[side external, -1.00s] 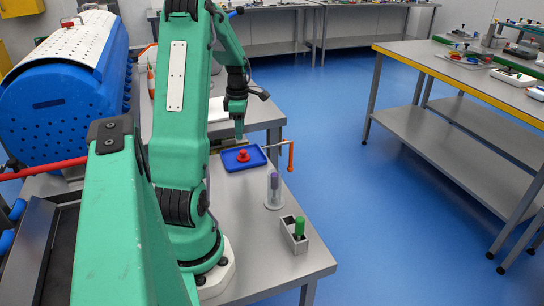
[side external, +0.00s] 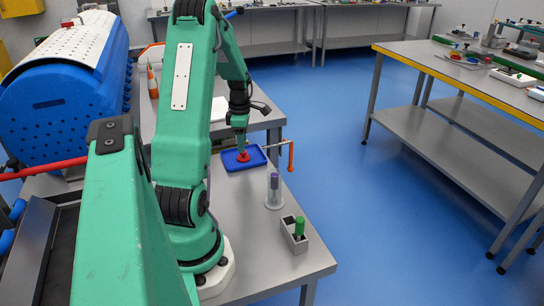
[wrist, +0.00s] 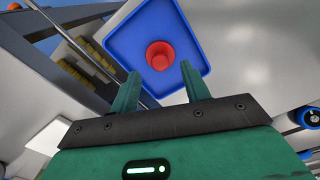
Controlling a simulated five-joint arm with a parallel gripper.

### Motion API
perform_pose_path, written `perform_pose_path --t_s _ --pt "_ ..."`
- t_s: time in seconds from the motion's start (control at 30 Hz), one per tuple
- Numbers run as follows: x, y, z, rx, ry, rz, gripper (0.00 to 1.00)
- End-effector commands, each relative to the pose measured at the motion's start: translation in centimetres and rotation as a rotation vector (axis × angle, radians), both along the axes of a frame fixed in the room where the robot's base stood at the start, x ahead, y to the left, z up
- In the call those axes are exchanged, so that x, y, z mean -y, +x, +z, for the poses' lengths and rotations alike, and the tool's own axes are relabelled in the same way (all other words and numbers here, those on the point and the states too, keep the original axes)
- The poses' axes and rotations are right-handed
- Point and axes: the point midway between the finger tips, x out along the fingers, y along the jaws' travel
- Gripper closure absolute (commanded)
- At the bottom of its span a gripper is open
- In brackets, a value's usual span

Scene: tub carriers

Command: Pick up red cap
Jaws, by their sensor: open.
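The red cap (side external: 243,156) sits in a shallow blue tray (side external: 232,165) on the grey bench. In the wrist view the red cap (wrist: 160,56) stands near the middle of the blue tray (wrist: 125,48), just beyond my fingertips. My gripper (wrist: 158,78) is open, with its two green fingers apart and nothing between them. In the side view my gripper (side external: 241,149) is right over the cap, and its fingertips cover the cap's upper part. I cannot tell whether they touch it.
A purple-topped marker in a clear holder (side external: 274,192) and a grey block with a green peg (side external: 295,235) stand nearer the bench's front. A crank with an orange handle (side external: 290,156) sticks out beside the tray. A large blue drum (side external: 65,85) is at left.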

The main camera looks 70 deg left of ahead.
Motion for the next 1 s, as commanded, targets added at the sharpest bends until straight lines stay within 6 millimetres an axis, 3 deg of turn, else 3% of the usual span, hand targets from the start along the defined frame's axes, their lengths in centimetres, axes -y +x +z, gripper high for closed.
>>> perform_pose_path --t_s 0.3,0.83,1.0 --pt "0.2 0.1 -3.0 0.000 -0.001 0.000 0.53" --pt "0.1 0.1 -3.1 0.000 0.000 0.000 0.53" --pt "0.1 0.1 -3.1 0.000 0.000 0.000 0.87"
